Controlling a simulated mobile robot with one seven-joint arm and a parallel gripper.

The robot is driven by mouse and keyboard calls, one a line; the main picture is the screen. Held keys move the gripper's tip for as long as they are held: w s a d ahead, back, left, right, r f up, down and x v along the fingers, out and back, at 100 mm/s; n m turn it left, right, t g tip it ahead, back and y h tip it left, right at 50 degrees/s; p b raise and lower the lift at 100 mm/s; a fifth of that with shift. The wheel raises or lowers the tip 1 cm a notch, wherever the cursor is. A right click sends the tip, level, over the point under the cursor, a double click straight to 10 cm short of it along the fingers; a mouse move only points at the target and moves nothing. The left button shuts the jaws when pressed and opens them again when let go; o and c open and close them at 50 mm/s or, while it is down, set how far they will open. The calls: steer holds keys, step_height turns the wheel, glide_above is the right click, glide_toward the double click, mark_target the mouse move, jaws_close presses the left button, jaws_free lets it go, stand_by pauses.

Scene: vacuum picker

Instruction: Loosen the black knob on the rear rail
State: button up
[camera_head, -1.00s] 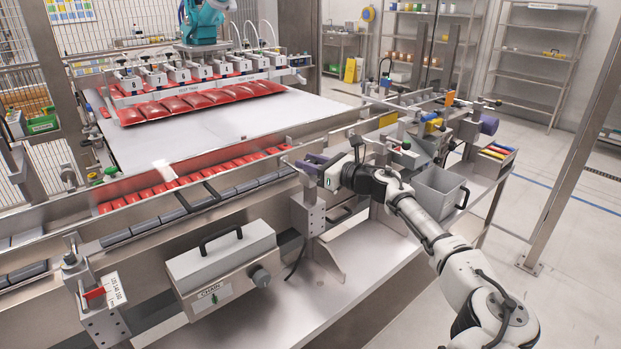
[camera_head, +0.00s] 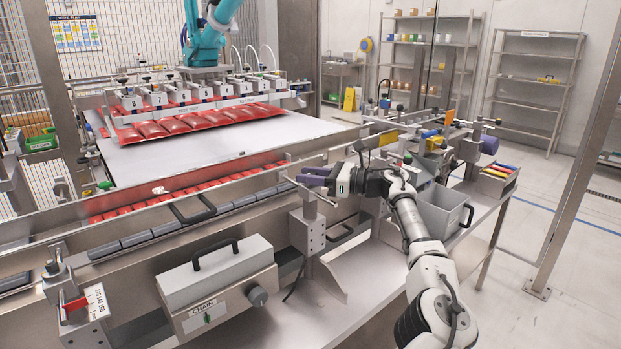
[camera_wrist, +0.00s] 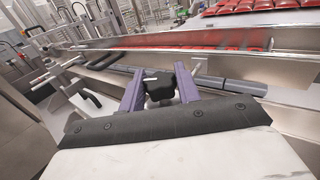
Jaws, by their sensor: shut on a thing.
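A black knob (camera_wrist: 160,87) sits between the two purple fingers of my gripper (camera_wrist: 160,92) in the wrist view, and the fingers are shut on it. In the head view my gripper (camera_head: 314,176) is at the top of a metal bracket (camera_head: 307,232) at the right end of the conveyor's near side. The fingers hide the knob there, and its thread is hidden too. A thin metal rod (camera_head: 316,196) shows just below the fingers.
A guide rail with grey rollers (camera_head: 137,238) runs left from the bracket. A chain box (camera_head: 215,273) with a black handle stands in front. A grey bin (camera_head: 440,212) is right of my wrist. Red pouches (camera_head: 200,129) lie under the picker's suction heads.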

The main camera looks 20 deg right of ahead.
steer(key=shift+r, duration=0.15)
steer(key=o, duration=0.9)
steer(key=shift+o, duration=0.2)
steer(key=b+v, duration=0.2)
steer(key=v, duration=1.1)
steer(key=shift+s+d, duration=0.25)
steer(key=shift+d, duration=0.05)
steer(key=shift+o, duration=0.2)
